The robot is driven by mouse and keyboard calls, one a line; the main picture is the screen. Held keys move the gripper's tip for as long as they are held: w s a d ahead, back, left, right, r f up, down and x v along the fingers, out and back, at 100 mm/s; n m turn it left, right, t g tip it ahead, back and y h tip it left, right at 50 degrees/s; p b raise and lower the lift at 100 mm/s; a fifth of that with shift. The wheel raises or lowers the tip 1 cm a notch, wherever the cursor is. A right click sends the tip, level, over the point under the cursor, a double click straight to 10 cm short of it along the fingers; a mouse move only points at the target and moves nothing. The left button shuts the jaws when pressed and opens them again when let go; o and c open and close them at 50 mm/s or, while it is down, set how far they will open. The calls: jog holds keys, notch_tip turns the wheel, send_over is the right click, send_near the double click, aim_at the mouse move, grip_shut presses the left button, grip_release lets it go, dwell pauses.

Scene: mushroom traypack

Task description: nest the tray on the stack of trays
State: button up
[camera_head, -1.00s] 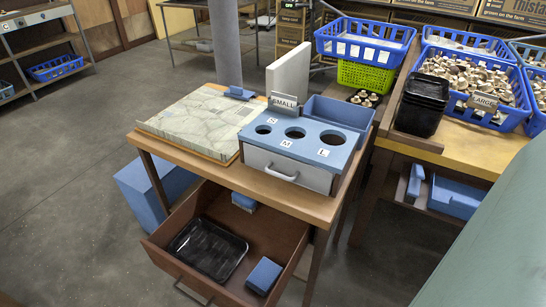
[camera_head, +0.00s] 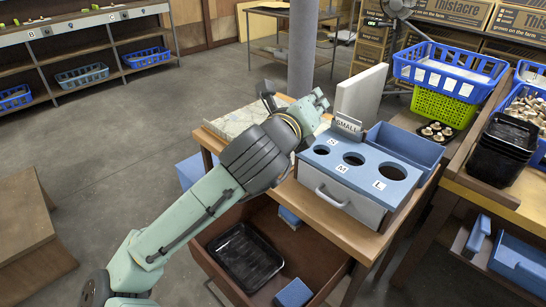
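A black tray (camera_head: 245,257) lies flat in the open wooden drawer (camera_head: 208,262) under the workbench. A stack of black trays (camera_head: 500,160) stands on the wooden table at the right, beside the blue crates. My arm reaches from the lower left over the workbench. My gripper (camera_head: 268,95) seems to be the dark part near the far end of the arm, above the stone-patterned board. Its fingers are small and partly hidden by my wrist, so I cannot tell whether they are open. It is well away from both the tray and the stack.
A blue-topped sizing box (camera_head: 362,170) with holes stands on the bench. A white upright panel (camera_head: 361,95) and a blue bin (camera_head: 405,146) are behind it. Blue blocks (camera_head: 294,293) lie in the drawer. A black tray of mushrooms (camera_head: 437,131) is beyond.

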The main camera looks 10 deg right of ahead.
notch_tip(320, 180, down, 15)
jog(key=s+d+m+g+y, duration=0.2)
jog(key=m+g+y, duration=0.1)
jog(key=m+g, duration=0.15)
jog(key=m+g+y, duration=0.7)
jog(key=m+y, duration=0.1)
send_near(268, 278)
jog(key=f, duration=0.1)
jog(key=b+x, duration=0.6)
jog(key=x, duration=0.2)
grip_shut()
jog(key=w+a+p+v, duration=0.1)
jog(key=p+v, duration=0.4)
jog(key=v, duration=0.2)
jog(key=shift+p, duration=0.4)
